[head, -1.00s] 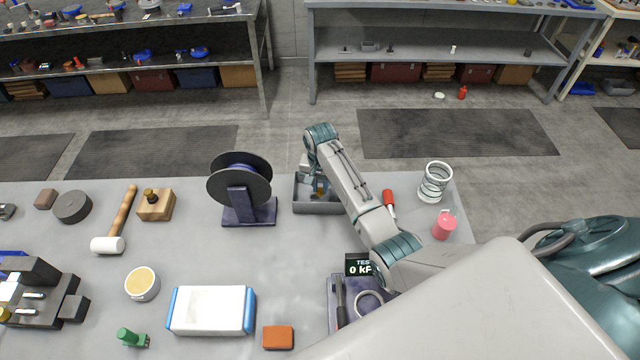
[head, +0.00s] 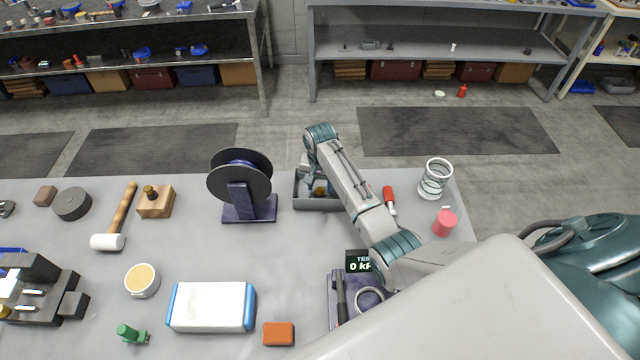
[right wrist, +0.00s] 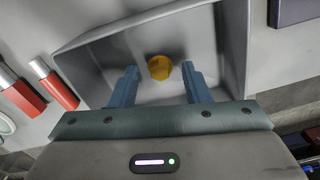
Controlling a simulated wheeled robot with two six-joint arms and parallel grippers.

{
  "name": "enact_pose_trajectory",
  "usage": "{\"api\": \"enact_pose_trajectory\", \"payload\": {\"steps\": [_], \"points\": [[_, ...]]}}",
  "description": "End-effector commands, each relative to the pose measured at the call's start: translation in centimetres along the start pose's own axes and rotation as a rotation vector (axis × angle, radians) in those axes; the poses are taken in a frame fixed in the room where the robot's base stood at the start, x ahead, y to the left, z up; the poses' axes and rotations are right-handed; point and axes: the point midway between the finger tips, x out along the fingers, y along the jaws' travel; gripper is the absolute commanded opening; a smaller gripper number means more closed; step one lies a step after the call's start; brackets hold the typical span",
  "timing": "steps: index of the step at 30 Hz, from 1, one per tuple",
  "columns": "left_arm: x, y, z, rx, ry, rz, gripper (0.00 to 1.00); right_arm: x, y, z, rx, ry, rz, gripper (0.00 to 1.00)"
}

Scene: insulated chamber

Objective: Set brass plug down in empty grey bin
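The grey bin (head: 316,205) stands near the table's far edge, and its walls also show in the right wrist view (right wrist: 95,68). The brass plug (right wrist: 159,67) is inside the bin, and a small part of it shows in the head view (head: 319,191). My right gripper (right wrist: 158,72) reaches down into the bin. Its two blue fingers are spread, with a visible gap between each finger and the plug. My right forearm hides part of the bin in the head view. My left gripper is out of view.
A dark spool on a stand (head: 240,185) is left of the bin. A red-handled screwdriver (head: 389,197), a clear coil-like cylinder (head: 435,179) and a pink container (head: 445,222) are to its right. A wooden block with a brass piece (head: 156,204) sits farther left.

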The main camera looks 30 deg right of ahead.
Motion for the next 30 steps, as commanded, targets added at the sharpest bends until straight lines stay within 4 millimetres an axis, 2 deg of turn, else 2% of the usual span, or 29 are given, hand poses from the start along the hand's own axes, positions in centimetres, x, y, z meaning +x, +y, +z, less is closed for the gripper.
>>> {"api": "enact_pose_trajectory", "payload": {"steps": [7,11,15,24,30], "points": [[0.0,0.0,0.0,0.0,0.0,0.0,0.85,0.0,0.0,0.0,0.0,0.0,0.0,0.43],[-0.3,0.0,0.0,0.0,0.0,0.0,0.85,-0.9,0.0,0.0,0.0,0.001,-0.001,0.43],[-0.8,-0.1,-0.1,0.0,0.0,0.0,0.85,-3.4,0.0,-0.1,0.0,0.003,-0.002,0.43],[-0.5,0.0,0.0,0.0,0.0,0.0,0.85,-8.9,0.0,-0.1,0.0,0.002,-0.001,0.43],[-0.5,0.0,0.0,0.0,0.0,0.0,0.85,-10.7,0.0,-0.1,0.0,0.001,-0.001,0.43]]}}
